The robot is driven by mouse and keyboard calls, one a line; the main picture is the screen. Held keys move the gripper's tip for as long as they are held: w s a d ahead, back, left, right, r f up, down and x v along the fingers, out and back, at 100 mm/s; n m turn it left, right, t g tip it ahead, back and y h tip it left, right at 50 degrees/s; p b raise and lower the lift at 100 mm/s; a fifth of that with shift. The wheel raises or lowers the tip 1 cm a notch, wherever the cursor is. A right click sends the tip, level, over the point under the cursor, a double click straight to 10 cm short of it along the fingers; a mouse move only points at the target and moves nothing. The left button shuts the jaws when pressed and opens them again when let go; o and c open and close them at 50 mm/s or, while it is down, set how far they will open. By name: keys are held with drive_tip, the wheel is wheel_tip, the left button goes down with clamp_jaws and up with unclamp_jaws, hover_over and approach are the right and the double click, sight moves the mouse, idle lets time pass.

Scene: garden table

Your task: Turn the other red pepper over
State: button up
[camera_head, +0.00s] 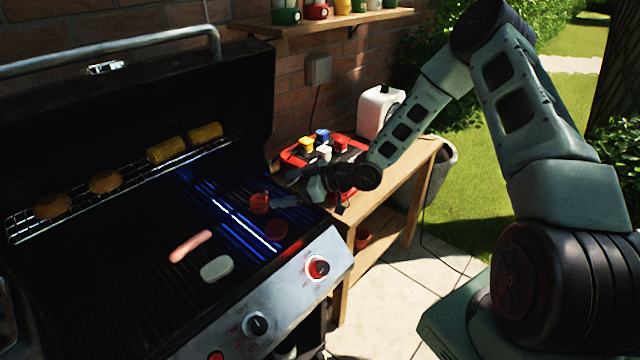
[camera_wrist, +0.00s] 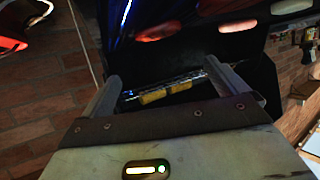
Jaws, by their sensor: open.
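Two red pepper pieces lie at the right end of the grill grate in the head view. One pepper (camera_head: 259,203) is farther back, right by my fingertips. The other pepper (camera_head: 277,230) is darker and lies closer to the front edge. My gripper (camera_head: 275,201) reaches in from the right, low over the grate. It also shows in the wrist view (camera_wrist: 164,78), with its two fingers apart and no pepper visible between them. I cannot tell whether a finger touches the back pepper.
A pink sausage (camera_head: 190,246) and a pale oval piece (camera_head: 217,268) lie left of the peppers. Corn (camera_head: 170,150) and round buns (camera_head: 105,181) sit on the raised rack. A red tray (camera_head: 296,157) and white canister (camera_head: 379,110) stand on the side table (camera_head: 412,165). Blue-lit grate bars run beside the peppers.

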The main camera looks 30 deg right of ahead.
drive_tip(key=b+v, duration=0.1)
drive_tip(key=v, duration=0.9)
drive_tip(key=shift+d, duration=0.1)
drive_tip(key=s+a+r+g+h, duration=0.35)
drive_tip(key=s+a+h, duration=0.25)
drive_tip(key=a, duration=0.6)
drive_tip(key=s+a+r+g+h, duration=0.1)
drive_tip(key=s+a+r+g, duration=0.1)
drive_tip(key=s, duration=0.6)
drive_tip(key=s+a+r+m+g+h, duration=0.1)
drive_tip(key=s+a+r, duration=0.1)
drive_tip(key=s, duration=0.6)
drive_tip(key=s+a+r+g+h, duration=0.1)
drive_tip(key=s+a+r+g, duration=0.1)
drive_tip(key=s, duration=0.6)
drive_tip(key=shift+s+a+r+m+g, duration=0.25)
drive_tip(key=shift+a+r+m+g, duration=0.15)
drive_tip(key=shift+a+r, duration=0.25)
